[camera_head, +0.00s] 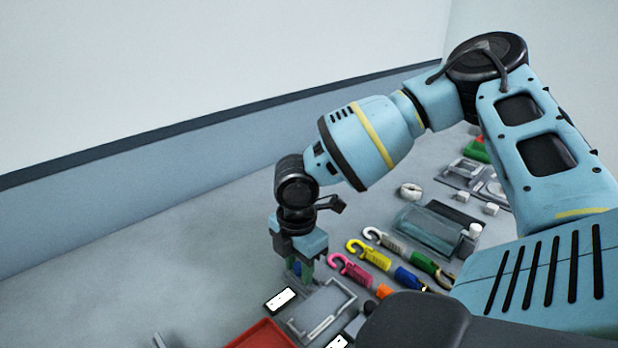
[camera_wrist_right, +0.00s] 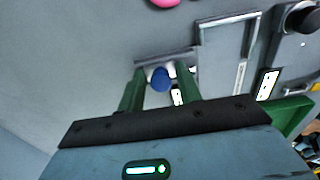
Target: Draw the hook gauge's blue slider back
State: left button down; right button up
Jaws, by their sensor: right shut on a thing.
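My right gripper (camera_head: 301,266) reaches down to the bench at the lower middle of the head view. In the right wrist view its two green fingers (camera_wrist_right: 160,88) stand on either side of the blue slider (camera_wrist_right: 159,78), a round knob, and are shut on it. The slider sits at a small grey fixture (camera_wrist_right: 166,59), which appears to be the hook gauge; the fingers hide part of it. In the head view, the fingers largely hide the slider. My left gripper is not in view.
A grey frame (camera_head: 320,309) lies right of the gripper, with a white label (camera_head: 280,299) nearby. A red tray (camera_head: 262,335) is at the bottom edge. Pink (camera_head: 351,268) and yellow (camera_head: 369,257) hooks lie to the right. The bench left of the gripper is mostly clear.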

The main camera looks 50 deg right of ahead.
aim_at(298, 263)
jog(key=shift+w, duration=0.15)
jog(key=o, duration=0.6)
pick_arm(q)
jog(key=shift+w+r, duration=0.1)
pick_arm(e)
jog(key=shift+r, duration=0.2)
